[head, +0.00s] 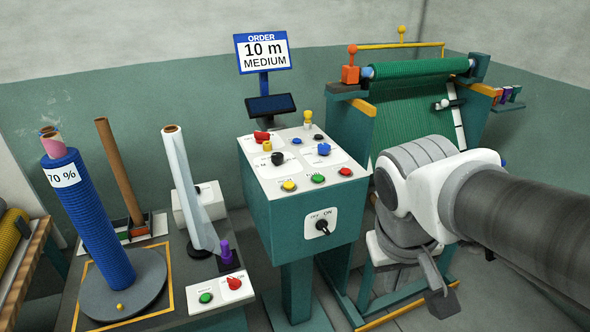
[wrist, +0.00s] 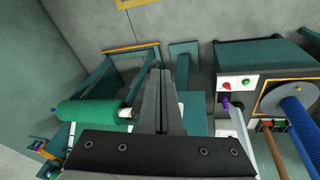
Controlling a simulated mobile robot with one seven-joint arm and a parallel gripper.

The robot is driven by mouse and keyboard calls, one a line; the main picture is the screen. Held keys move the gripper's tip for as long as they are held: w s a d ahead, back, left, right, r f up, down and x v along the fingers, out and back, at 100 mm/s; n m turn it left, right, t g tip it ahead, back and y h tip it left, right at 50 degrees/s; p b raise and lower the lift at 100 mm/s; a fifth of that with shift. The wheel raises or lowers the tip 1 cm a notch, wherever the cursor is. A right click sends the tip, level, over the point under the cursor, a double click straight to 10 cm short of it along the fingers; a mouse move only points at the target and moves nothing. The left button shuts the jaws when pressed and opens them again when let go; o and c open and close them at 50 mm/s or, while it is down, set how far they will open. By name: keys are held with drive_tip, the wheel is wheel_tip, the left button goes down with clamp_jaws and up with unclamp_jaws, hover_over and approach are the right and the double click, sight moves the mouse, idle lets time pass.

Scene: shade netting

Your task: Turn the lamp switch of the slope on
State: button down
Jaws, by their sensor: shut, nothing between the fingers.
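The slope (head: 415,125) is an inclined frame with green netting at the back right of the head view, with a green roll along its top. I cannot tell for certain which control is its lamp switch. A dark rotary switch (head: 323,227) marked OFF and ON sits on the front of the teal control console (head: 262,215).
The console top carries several coloured buttons and knobs (head: 317,178). An order sign (head: 263,52) reads 10 m MEDIUM. At left, a low bench holds a blue net roll (head: 90,215), a brown tube (head: 119,170) and a white box with a red knob and green button (head: 219,292).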

drive_tip(key=w+d+f+n+g+h+b, duration=0.1)
drive_tip(key=w+d+f+g+h+b, duration=0.4)
drive_tip(key=f, duration=0.4)
drive_tip(key=w+f+n+t+h+b, duration=0.35)
drive_tip(key=w+f+h, duration=0.25)
drive_tip(key=w+h, duration=0.25)
drive_tip(key=w+a+f+n+t+y+b, duration=0.2)
drive_tip(key=w+a+f+n+t, duration=0.3)
drive_tip(key=a+f+t, duration=0.4)
drive_tip(key=w+a+f+n+t+y+b, duration=0.3)
drive_tip(key=w+a+f+n+t+y, duration=0.2)
drive_tip(key=a+f+n+t, duration=0.3)
drive_tip(key=shift+w+a+f+t, duration=0.45)
drive_tip(key=shift+f+t, duration=0.05)
drive_tip(key=shift+t, duration=0.75)
drive_tip(key=b, duration=0.1)
approach(318, 226)
drive_tip(key=w, duration=0.3)
drive_tip(key=shift+w+d+r+b, duration=0.3)
drive_tip(key=shift+w+d+r, duration=0.1)
drive_tip(key=shift+d+r, duration=0.4)
drive_tip(key=shift+w+d+r, duration=0.2)
drive_tip(key=shift+d+r, duration=0.15)
drive_tip(key=shift+d, duration=0.1)
